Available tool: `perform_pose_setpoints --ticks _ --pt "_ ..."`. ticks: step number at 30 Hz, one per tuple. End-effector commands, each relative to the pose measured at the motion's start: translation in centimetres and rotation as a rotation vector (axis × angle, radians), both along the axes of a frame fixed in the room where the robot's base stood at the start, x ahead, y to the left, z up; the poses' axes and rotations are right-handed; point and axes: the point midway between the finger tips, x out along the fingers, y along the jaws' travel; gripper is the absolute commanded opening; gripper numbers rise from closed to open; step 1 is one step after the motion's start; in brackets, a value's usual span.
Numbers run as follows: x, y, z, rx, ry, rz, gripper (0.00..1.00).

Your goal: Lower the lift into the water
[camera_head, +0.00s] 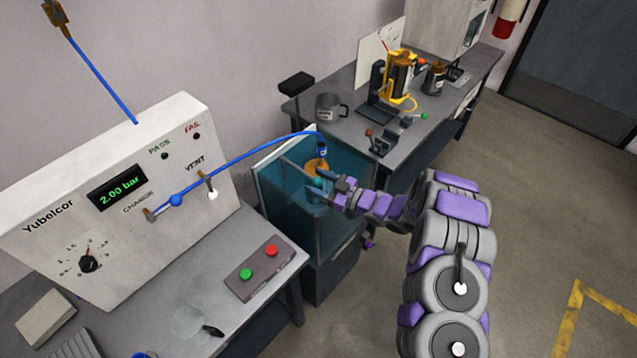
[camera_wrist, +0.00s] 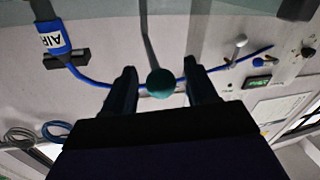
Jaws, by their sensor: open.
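The water tank (camera_head: 280,205) is a clear teal box on a dark stand, between the control bench and the back table. An orange part (camera_head: 317,166) sits at its top, under the end of a blue hose (camera_head: 258,148). In the wrist view, a teal ball knob (camera_wrist: 161,82) on a thin grey rod (camera_wrist: 148,35) lies between my fingers, with a gap on each side. I take it for the lift's handle. My gripper (camera_head: 318,186) is open over the tank's right part. The fingers hide some of what is in the tank.
The control panel (camera_head: 110,200) reads 2.00 bar. A button box (camera_head: 258,268) with green and red buttons lies on the bench. A grey mug (camera_head: 330,107) and a yellow-framed device (camera_head: 402,75) stand on the back table (camera_head: 360,130). The hose's AIR-labelled end (camera_wrist: 52,38) is near my gripper.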

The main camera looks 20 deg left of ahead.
Motion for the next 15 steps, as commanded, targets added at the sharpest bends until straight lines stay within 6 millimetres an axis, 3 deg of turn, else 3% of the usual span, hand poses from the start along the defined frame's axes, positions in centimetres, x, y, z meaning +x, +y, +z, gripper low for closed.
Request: perform_pose_setpoints --ticks 8,15 --pt "0.00 0.10 0.01 0.000 0.001 0.000 0.57" --pt "-0.01 0.09 -0.03 -0.001 0.001 0.001 0.35"
